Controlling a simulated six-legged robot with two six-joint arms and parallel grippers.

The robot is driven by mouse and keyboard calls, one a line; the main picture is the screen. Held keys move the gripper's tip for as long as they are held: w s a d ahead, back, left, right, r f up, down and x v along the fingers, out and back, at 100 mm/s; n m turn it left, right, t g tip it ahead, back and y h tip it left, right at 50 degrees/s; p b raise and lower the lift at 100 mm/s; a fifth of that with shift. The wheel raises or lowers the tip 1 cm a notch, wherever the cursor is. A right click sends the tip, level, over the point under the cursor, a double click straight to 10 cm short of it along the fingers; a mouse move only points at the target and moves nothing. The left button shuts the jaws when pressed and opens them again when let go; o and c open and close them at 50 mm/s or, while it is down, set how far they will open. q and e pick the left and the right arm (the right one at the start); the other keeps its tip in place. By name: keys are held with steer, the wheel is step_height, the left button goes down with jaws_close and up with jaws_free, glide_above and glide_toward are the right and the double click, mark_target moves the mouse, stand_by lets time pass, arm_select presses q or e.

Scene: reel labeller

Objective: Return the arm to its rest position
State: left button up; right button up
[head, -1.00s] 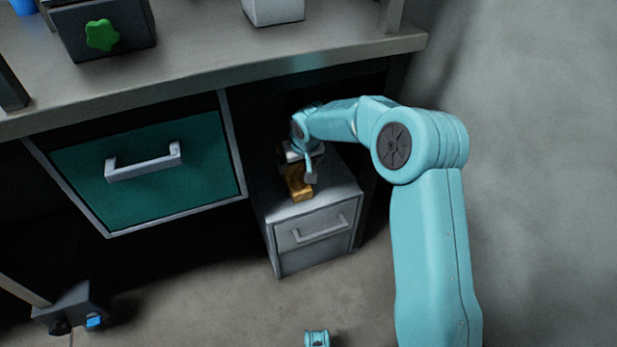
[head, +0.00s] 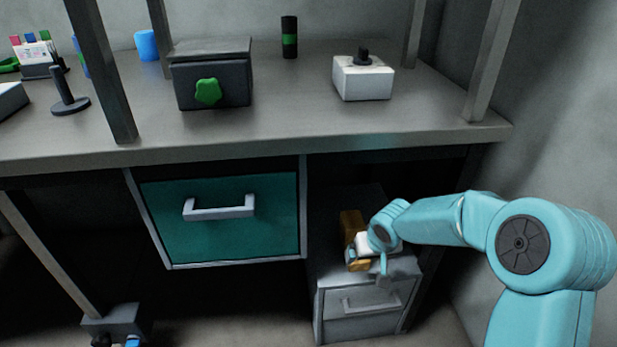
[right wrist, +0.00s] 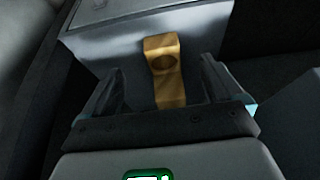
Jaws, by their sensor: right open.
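My right arm (head: 435,220) reaches in from the right, under the workbench. Its right gripper (head: 375,270) is at the top of a grey drawer cabinet, next to a brass-coloured bracket (head: 352,228). In the right wrist view the right gripper (right wrist: 165,90) is open, its two fingers apart. The bracket (right wrist: 161,57), with a round hole, shows between and beyond the fingers; I cannot tell whether they touch it. My left gripper is not in view.
The grey cabinet (head: 365,302) stands under the workbench (head: 300,120), beside a teal drawer (head: 225,235) with a handle. On the bench are a dark box (head: 212,72) with a green knob and a white box (head: 362,78) with a black knob. Bench posts rise at left and right.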

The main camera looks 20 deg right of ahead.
step_height(320, 180, up, 9)
steer(key=s+a+g+p, duration=0.1)
steer(key=a+p, duration=0.2)
steer(key=p, duration=1)
arm_select(q)
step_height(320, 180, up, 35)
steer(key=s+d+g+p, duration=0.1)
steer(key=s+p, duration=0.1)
steer(key=p, duration=2)
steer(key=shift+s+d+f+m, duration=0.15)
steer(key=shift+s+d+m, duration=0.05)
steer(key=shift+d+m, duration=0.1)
arm_select(e)
steer(key=s+a+r+g+y, duration=0.1)
steer(key=s+a+r+y, duration=0.1)
steer(key=s+a, duration=0.7)
steer(key=s+a+r+g+y, duration=0.2)
steer(key=s+a, duration=0.7)
steer(key=s, duration=0.5)
steer(key=shift+a+r+n+y, duration=0.25)
steer(key=shift+r+n+y, duration=0.2)
steer(key=shift+r, duration=0.65)
